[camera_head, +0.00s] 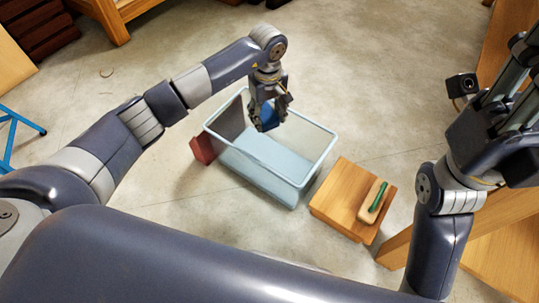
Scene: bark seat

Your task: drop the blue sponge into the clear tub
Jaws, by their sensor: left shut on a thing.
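The clear tub (310,190) stands on the floor in the middle of the head view, with a pale rim and a light blue bottom. My left gripper (269,120) hangs over the tub's opening, near its far side, and is shut on the blue sponge (270,116). The sponge shows as a blue patch between the dark fingers, which hide much of it. Its exact height over the tub is hard to tell. My right arm is at the right edge; parts of its gripper (505,100) show there, but its jaws are unclear.
A wooden block (341,188) stands right of the tub, with a brush with a green part (374,197) on it. A dark red block (202,148) touches or nearly touches the tub's left side. Wooden furniture (507,245) stands at the right. The floor behind the tub is clear.

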